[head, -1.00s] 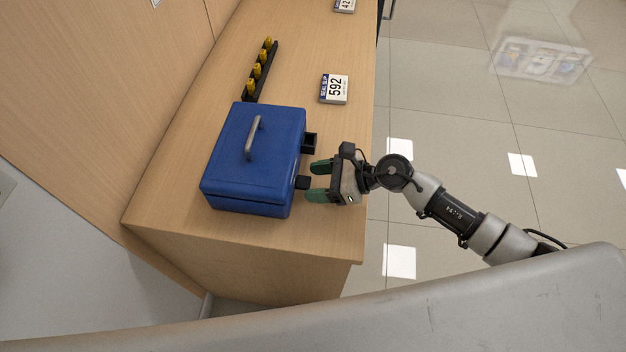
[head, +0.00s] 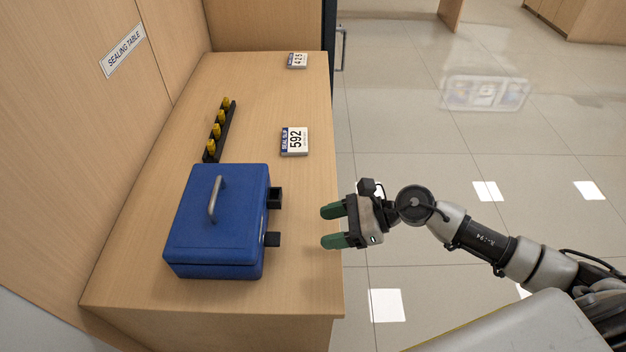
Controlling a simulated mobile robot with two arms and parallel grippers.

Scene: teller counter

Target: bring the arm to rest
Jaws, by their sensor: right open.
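My right gripper (head: 334,226) is in the head view, just past the right edge of the table, with its two green fingers apart and pointing left. Nothing is between the fingers. My right arm comes in from the lower right, over the floor. A blue cash box (head: 214,222) with a grey handle sits shut on the table to the left of the gripper. Two black hasp parts (head: 273,239) stick out from its right side. There is a clear gap between the box and the fingertips. My left gripper is not in view.
The wooden table (head: 262,110) carries a black rack with several yellow seals (head: 215,131), a 592 block (head: 294,141) and a 425 block (head: 297,60). A "SEALING TABLE" sign (head: 125,48) is on the left panel. The tiled floor (head: 420,140) to the right is clear.

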